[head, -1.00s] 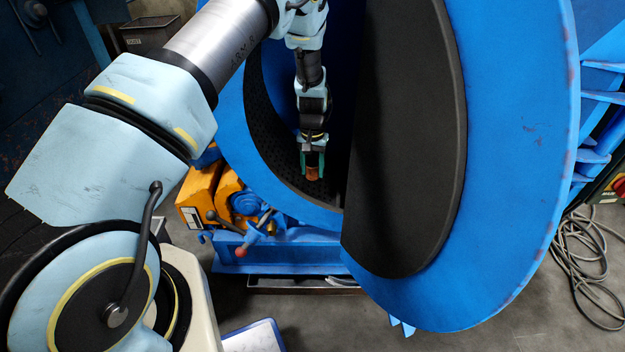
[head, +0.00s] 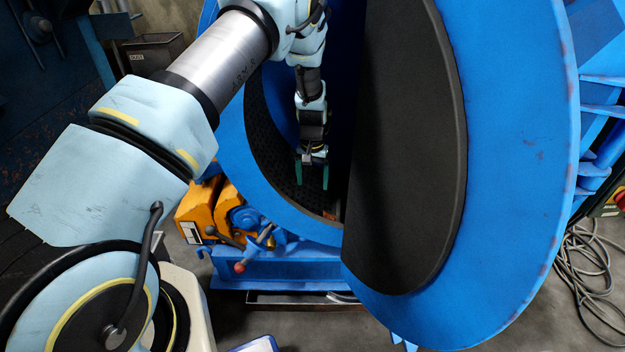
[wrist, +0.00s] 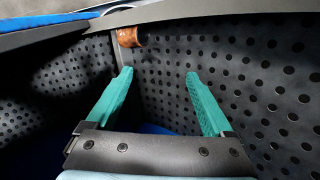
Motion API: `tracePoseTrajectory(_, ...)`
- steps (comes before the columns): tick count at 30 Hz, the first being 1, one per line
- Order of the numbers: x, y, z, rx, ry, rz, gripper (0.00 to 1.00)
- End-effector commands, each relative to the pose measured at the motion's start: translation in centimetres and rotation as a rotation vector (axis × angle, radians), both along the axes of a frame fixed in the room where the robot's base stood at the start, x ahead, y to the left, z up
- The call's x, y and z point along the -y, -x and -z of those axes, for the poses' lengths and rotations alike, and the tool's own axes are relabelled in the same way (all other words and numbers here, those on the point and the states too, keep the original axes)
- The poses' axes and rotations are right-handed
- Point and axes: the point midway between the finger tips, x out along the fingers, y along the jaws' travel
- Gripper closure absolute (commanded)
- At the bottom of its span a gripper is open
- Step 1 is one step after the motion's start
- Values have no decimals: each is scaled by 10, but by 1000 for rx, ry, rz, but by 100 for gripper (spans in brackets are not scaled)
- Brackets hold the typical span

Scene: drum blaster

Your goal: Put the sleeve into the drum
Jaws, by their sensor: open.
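The drum (head: 515,150) is a large blue ring with a black door plate over part of its mouth. Its inside has a dark perforated lining, which fills the wrist view (wrist: 235,65). My gripper (head: 312,182) is inside the drum's mouth with its green fingers spread apart and nothing between them. The sleeve is a small orange-brown piece; in the wrist view it (wrist: 130,37) is against the perforated lining near the rim, beyond the left fingertip and apart from it. In the head view the sleeve (head: 329,215) shows small, below my fingers at the drum's lower inside.
The black door plate (head: 410,150) stands just right of my gripper. An orange and blue machine unit (head: 215,210) sits left below the drum. Coiled cables (head: 585,270) lie on the floor at right.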

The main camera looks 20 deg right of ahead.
Motion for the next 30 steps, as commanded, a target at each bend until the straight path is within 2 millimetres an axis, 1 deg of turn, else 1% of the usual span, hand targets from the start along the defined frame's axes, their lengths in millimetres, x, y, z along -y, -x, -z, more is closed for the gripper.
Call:
tracePoseTrajectory(4,0,0,-2,0,0,0,14)
tracePoseTrajectory(8,1,-1,-16,2,2,0,14)
tracePoseTrajectory(15,1,-1,-63,2,3,0,14)
tracePoseTrajectory(18,1,0,-81,2,3,0,14)
tracePoseTrajectory(21,1,-1,-95,2,2,0,14)
tracePoseTrajectory(25,0,0,-105,1,1,0,14)
tracePoseTrajectory(30,0,0,-108,0,0,0,14)
